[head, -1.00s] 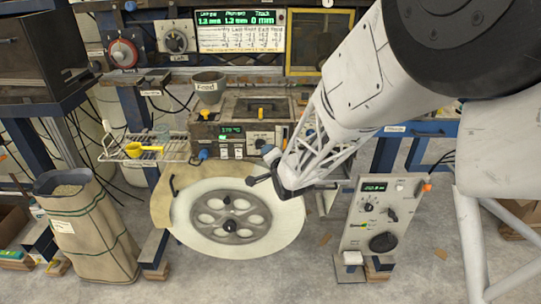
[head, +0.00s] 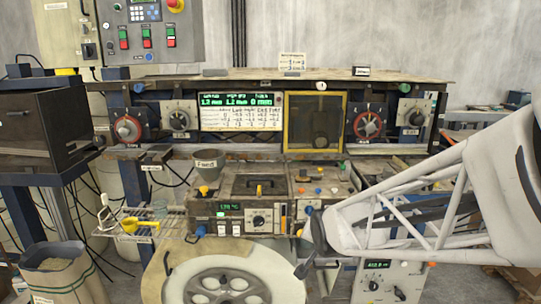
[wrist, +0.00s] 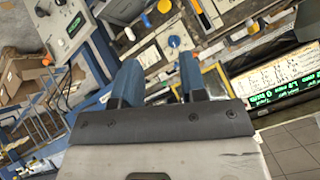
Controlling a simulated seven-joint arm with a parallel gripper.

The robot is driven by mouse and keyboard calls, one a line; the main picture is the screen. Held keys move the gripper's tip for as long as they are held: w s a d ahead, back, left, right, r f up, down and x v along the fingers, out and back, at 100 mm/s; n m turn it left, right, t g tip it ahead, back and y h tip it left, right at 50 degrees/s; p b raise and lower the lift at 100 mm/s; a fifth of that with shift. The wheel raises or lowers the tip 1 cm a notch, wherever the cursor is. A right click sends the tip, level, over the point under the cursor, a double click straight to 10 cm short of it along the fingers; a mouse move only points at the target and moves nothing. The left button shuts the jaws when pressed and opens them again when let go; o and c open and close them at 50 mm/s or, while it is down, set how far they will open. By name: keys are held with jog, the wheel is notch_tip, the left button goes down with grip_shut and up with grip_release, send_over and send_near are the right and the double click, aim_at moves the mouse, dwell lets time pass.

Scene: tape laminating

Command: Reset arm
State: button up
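My gripper (head: 308,252) reaches in from the right in the head view, in front of the machine and just right of the large white reel (head: 183,283). In the wrist view my gripper (wrist: 158,72) shows two blue-grey fingers standing apart with nothing between them, so it is open and empty. The head view shows the gripper mostly from the side, with its fingers dark and small. My white lattice arm hides part of the machine's right side.
The machine front holds a lit display (head: 240,112), several knobs and a yellow-framed window (head: 315,122). A grey control box (head: 385,284) stands under my arm. A wire shelf with a yellow scoop (head: 139,225) and a sack (head: 60,280) are at left.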

jog(key=s+d+r+n+g, duration=0.1)
jog(key=s+d+g, duration=0.1)
jog(key=s, duration=0.7)
jog(key=s+d+r+n+g, duration=0.2)
jog(key=s, duration=0.7)
jog(key=s+d+r+n+g+h, duration=0.1)
jog(key=s+d+g, duration=0.1)
jog(key=s, duration=0.7)
jog(key=shift+d+r+n+g, duration=0.25)
jog(key=shift+d+n+g, duration=0.05)
jog(key=shift+d+g, duration=0.1)
jog(key=shift+s, duration=0.1)
